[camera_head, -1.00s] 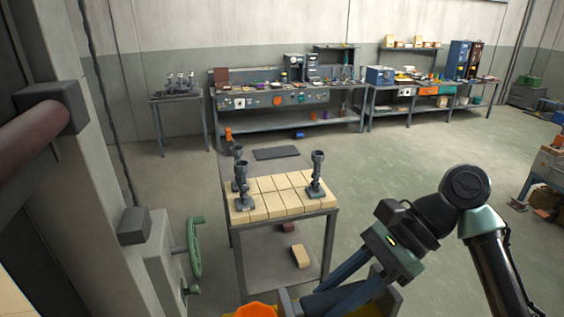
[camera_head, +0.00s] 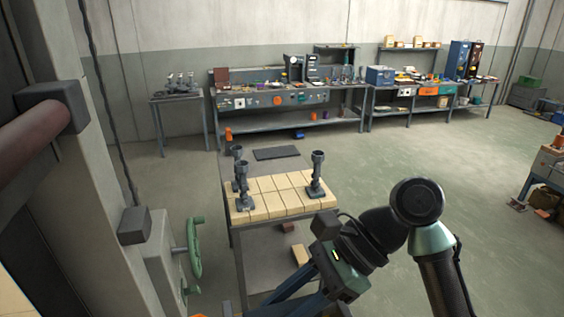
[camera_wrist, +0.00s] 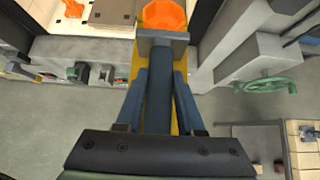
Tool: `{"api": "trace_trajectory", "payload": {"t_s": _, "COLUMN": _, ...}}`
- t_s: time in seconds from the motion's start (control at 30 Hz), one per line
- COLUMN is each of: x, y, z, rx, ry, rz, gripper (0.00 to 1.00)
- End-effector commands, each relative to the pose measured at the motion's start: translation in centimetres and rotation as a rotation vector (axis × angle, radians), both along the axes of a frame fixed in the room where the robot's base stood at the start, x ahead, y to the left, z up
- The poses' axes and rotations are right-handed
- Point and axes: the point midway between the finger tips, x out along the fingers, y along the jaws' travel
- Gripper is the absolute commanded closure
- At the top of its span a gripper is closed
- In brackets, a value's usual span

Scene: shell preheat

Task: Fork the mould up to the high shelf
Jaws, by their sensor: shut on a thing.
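My gripper (camera_wrist: 161,80), with two blue fingers, is shut on the dark bar-like handle (camera_wrist: 160,105) of a tool. Beyond the fingers the tool has a grey crosspiece (camera_wrist: 162,42) and yellow parts behind it. An orange, many-sided mould (camera_wrist: 164,17) shows just beyond the crosspiece, at the top edge of the wrist view. It appears to be on the tool's far end, but the contact is hidden. In the head view my gripper (camera_head: 285,292) is low in the picture; the tool is mostly cut off. I cannot tell which surface is the high shelf.
A tile-topped table (camera_head: 270,212) with dark stands stands ahead. A green handwheel (camera_head: 194,248) sticks out from the grey structure at left. In the wrist view, a pale tiled surface at upper left bears an orange piece (camera_wrist: 73,8) and a brown plate (camera_wrist: 112,12). Floor is open at right.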

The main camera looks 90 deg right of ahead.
Motion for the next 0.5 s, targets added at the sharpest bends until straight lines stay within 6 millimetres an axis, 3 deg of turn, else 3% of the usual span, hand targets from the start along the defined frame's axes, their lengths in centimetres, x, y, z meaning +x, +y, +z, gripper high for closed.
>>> {"api": "trace_trajectory", "payload": {"t_s": 0.5, "x": 4.1, "y": 1.5, "z": 0.1, "rx": -0.001, "ry": -0.005, "rz": 0.003, "gripper": 1.0}}
